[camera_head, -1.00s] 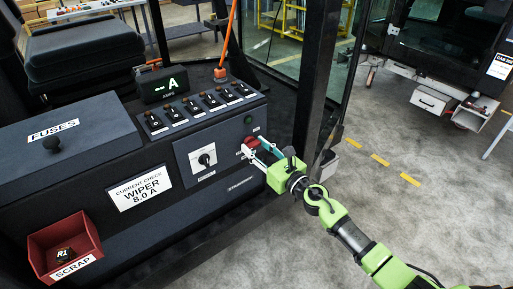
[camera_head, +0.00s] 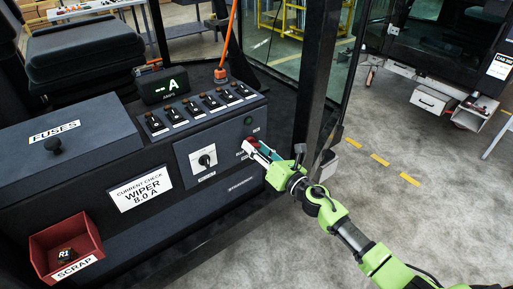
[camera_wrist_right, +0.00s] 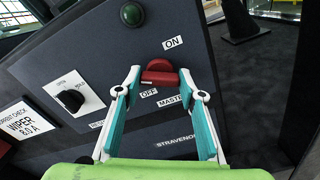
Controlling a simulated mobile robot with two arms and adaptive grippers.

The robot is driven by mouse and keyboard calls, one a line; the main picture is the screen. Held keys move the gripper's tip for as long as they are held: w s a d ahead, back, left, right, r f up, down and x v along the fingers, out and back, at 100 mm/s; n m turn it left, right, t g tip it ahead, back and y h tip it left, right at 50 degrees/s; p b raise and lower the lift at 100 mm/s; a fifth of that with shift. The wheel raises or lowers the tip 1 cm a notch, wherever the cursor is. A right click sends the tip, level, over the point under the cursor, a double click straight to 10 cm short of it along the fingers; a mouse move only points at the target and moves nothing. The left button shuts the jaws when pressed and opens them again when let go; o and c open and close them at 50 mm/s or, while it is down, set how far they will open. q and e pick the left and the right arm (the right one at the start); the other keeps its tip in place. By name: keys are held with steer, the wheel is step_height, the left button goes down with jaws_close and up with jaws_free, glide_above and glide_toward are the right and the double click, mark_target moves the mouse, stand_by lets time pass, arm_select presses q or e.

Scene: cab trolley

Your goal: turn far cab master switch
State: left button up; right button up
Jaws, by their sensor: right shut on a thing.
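The red master switch (camera_wrist_right: 158,72) sits on the right of the dark console's front panel, with ON, OFF and MASTER labels around it. My right gripper (camera_wrist_right: 160,77) is shut on its red handle, one fingertip on each side. In the head view the switch (camera_head: 249,141) is partly hidden by the fingers of my right gripper (camera_head: 251,148). In the wrist view the handle lies across between the fingertips, and the ON label is up to its right. My left gripper is not in view.
A green round lamp (camera_head: 248,121) is above the switch. A black rotary knob (camera_head: 205,160) on a white plate is to its left. Several toggles (camera_head: 204,104) line the console top. The display (camera_head: 165,84) reads "-- A". A dark post (camera_head: 312,80) stands close right of my gripper.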

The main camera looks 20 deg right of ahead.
steer(key=m+p, duration=0.1)
steer(key=m, duration=0.5)
steer(key=m+p, duration=0.1)
steer(key=m, duration=0.5)
steer(key=shift+f+m, duration=0.1)
steer(key=shift+m, duration=0.2)
stand_by(0.4)
steer(key=o, duration=1.1)
steer(key=shift+s+d, duration=0.1)
steer(key=v, duration=1.1)
steer(key=shift+s+d, duration=0.1)
steer(key=shift+s, duration=0.3)
